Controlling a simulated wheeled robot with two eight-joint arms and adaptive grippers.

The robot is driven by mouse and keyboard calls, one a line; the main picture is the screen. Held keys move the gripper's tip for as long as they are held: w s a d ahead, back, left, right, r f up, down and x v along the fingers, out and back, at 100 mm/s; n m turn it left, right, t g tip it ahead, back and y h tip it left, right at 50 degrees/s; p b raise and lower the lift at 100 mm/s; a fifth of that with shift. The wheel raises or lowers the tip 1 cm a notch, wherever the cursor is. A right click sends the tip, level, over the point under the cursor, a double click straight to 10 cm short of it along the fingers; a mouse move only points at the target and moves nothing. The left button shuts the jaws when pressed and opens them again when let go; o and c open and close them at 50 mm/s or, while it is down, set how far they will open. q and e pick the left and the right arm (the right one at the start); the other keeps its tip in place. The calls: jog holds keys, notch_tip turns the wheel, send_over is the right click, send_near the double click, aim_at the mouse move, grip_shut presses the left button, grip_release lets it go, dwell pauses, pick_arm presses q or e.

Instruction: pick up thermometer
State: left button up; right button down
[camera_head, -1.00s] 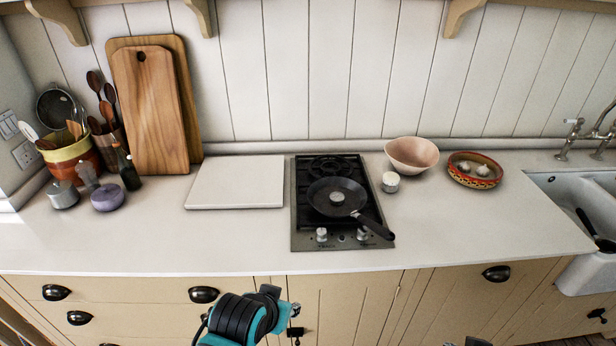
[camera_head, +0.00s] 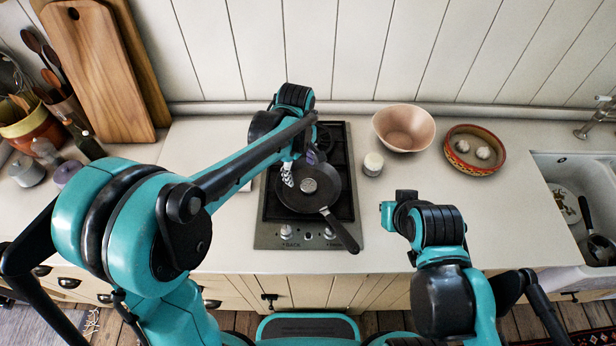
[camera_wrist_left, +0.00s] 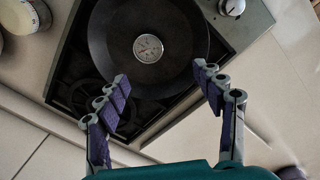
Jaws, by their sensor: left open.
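The thermometer, a small round dial (camera_head: 309,185), lies in the black frying pan (camera_head: 325,198) on the hob. My left gripper (camera_head: 301,168) is over the pan, just behind the thermometer in the head view. In the left wrist view the left gripper (camera_wrist_left: 160,82) is open and empty, its purple-padded fingers apart with the dial beyond them. My right gripper (camera_head: 389,214) is in front of the counter's right part; its fingers cannot be made out.
The pan handle (camera_head: 340,231) points toward the front right. A small white-lidded jar (camera_head: 373,164), a pink bowl (camera_head: 405,128) and a red patterned dish (camera_head: 474,150) stand right of the hob (camera_head: 285,238). Cutting boards (camera_head: 97,75) lean at the left. The counter's front right is clear.

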aim_at(309, 185)
pick_arm(q)
jog(key=shift+w+d+f+n+g, duration=0.15)
jog(key=shift+w+d+f+n, duration=0.1)
jog(key=shift+d, duration=0.25)
jog(key=shift+w+d+f+n+g, duration=0.15)
jog(key=shift+w+d+f+n, duration=0.1)
jog(key=shift+d, duration=0.2)
jog(key=f, duration=0.4)
jog(key=f+b, duration=0.1)
jog(key=f, duration=0.2)
jog(key=shift+d+f, duration=0.2)
jog(key=shift+f, duration=0.2)
jog(key=c, duration=1.4)
jog(key=shift+r, duration=0.1)
